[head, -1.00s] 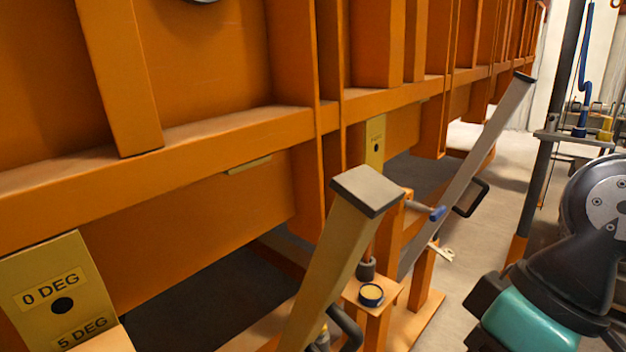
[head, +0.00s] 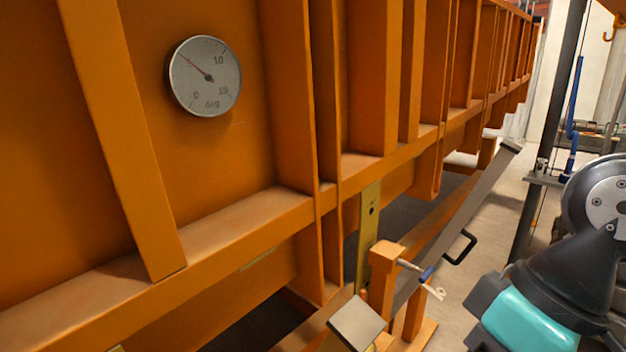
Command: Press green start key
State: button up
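No green start key shows in the head view. My gripper is not in view; only part of my own arm shows at the right edge. A round white dial gauge (head: 205,76) marked in degrees is mounted on the side of the orange sandbed frame (head: 230,160). Its thin needle points to the upper left, between the 0 and 10 marks.
A grey-capped post (head: 357,321) rises at the bottom centre. Behind it stand an orange post (head: 385,262) with a blue-handled pin (head: 426,273) and a long sloping grey bar (head: 468,209) with a black handle. A dark upright post (head: 547,130) stands right. Concrete floor shows between.

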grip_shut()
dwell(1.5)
